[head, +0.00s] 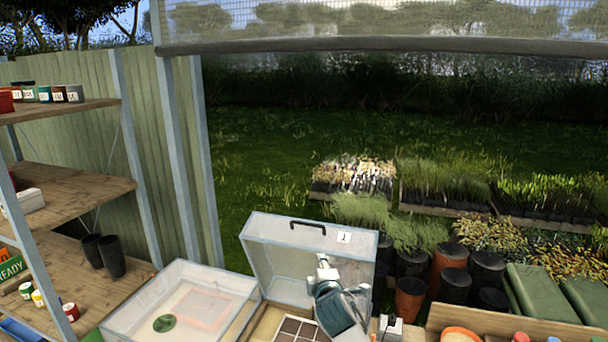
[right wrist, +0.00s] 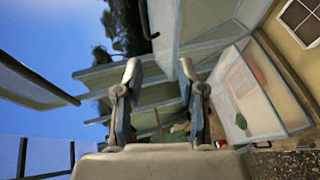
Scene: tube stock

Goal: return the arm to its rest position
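My right gripper (head: 323,265) shows in the head view at the bottom centre, in front of a clear raised panel with a dark handle and a "1" label (head: 344,237). In the right wrist view its two fingers (right wrist: 160,72) stand apart with nothing between them. My left gripper is not in view.
A clear box (head: 235,316) with a green disc inside lies left of the arm. A gridded tray (head: 297,329) is close below the gripper. Wooden shelves (head: 72,187) stand at left. Dark and terracotta pots (head: 409,299) and green sacks (head: 540,294) are at right.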

